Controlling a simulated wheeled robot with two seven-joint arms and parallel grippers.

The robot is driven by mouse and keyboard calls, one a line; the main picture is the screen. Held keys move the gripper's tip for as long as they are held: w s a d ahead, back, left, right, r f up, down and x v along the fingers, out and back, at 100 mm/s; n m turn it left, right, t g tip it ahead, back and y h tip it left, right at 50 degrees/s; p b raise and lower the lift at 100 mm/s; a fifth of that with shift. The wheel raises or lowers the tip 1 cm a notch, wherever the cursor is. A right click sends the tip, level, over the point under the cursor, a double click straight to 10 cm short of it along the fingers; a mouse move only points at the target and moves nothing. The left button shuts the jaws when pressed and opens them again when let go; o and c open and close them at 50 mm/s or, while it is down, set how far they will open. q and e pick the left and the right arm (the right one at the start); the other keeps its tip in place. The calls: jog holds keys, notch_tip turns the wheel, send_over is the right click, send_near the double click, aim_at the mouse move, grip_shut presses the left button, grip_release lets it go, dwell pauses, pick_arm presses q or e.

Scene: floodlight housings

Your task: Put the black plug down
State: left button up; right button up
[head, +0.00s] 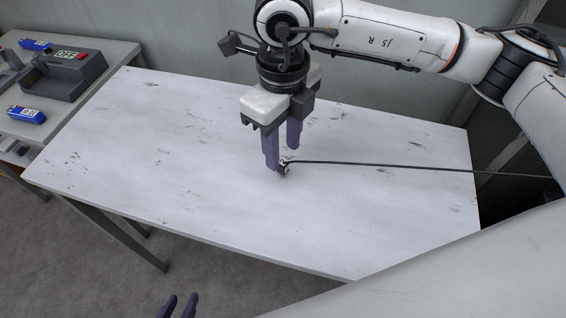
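The black plug (284,169), with a small white mark on it, is at the middle of the white table (200,205), at the lower end of my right gripper (282,158). My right gripper points down with its two purple fingers visibly apart. The plug is beside the tip of the nearer finger and a little below the farther one. Whether it touches a finger or rests fully on the table is hard to tell. My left gripper (179,304) shows only its two purple fingertips at the bottom edge, apart and empty.
A thin black cable (420,168) runs nearly straight from the plug to the right, past the table edge. A side table (110,47) at the left holds a dark grey device (62,78) and blue labelled items (27,115). The white table is otherwise clear.

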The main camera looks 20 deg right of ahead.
aim_at(283, 162)
jog(key=shift+w+d+f+p, duration=0.1)
jog(key=shift+f+p, duration=0.15)
jog(key=shift+f, duration=0.95)
jog(key=shift+w+f+p, duration=0.1)
jog(key=shift+f+p, duration=0.1)
jog(key=shift+f, duration=0.95)
grip_shut()
jog(key=shift+r, duration=0.1)
notch_tip(283, 162, up, 10)
jog(key=b, duration=0.1)
jog(key=s+d+f+n, duration=0.2)
jog(key=d+n, duration=0.2)
jog(key=n, duration=1)
jog(key=s+d+f+n, duration=0.3)
jog(key=d+n, duration=0.1)
jog(key=n, duration=1.1)
jog(key=shift+s+d, duration=0.2)
jog(key=shift+s, duration=0.05)
